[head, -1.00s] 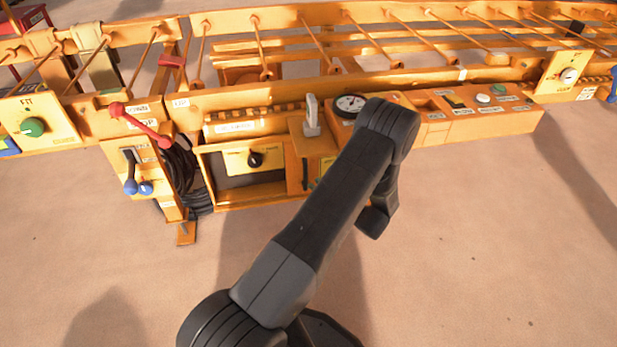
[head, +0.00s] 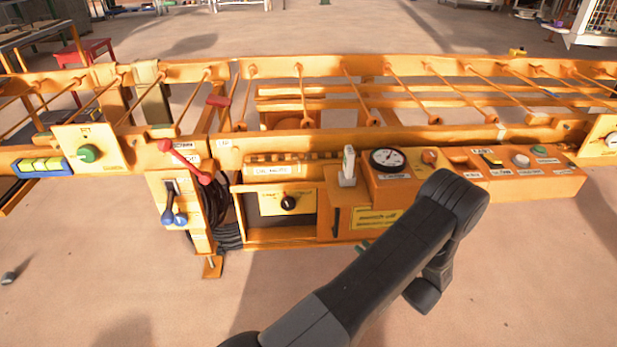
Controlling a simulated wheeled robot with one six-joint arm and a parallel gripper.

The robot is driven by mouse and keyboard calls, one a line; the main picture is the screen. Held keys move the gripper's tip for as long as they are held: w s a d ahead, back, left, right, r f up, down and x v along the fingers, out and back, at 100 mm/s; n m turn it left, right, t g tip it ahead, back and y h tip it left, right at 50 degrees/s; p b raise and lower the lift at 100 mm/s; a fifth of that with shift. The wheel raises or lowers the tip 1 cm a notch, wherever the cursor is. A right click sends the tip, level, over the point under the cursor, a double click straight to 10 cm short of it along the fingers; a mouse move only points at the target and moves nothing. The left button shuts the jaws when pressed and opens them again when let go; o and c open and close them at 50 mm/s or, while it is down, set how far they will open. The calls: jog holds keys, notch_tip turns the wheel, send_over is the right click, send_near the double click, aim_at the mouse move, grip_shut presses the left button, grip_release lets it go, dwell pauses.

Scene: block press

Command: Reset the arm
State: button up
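My dark grey arm rises from the bottom edge of the head view toward the right. It bends at an elbow in front of the orange machine's control panel, and a forearm part hangs down from there. My gripper does not show in the view. The arm covers part of the floor and the lower right of the panel front. I cannot tell whether the arm touches the machine.
The orange machine (head: 300,170) with rollers spans the view. It carries a red-knobbed lever (head: 186,162), blue-knobbed levers (head: 174,213), a white-handled lever (head: 348,168), a dial gauge (head: 387,160) and a button box (head: 525,180). Floor (head: 540,290) is clear at lower right.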

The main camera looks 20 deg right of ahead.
aim_at(337, 226)
jog(key=b+x, duration=0.3)
jog(key=x, duration=0.9)
jog(key=shift+w+a, duration=0.1)
jog(key=shift+w, duration=0.5)
jog(key=shift+a, duration=0.25)
